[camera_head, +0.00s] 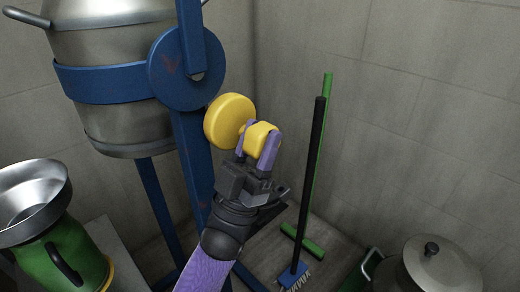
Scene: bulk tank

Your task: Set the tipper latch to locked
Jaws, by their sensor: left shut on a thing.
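The tipper latch is a yellow round disc (230,120) with a yellow knob (260,138) standing out to its right, on the blue tipper frame (196,160). My left gripper (258,148) reaches up from below, and its two purple fingers are shut on the yellow knob. A metal can (112,115) hangs in a blue band beside the blue round plate (187,68) of the frame. I see no marking that tells locked from unlocked. My right gripper is not in view.
A green can (72,252) with a metal funnel (35,198) stands at the left. A green broom and a blue-headed brush (293,275) lean on the tiled wall at the right. A lidded metal pot (435,265) is at the lower right.

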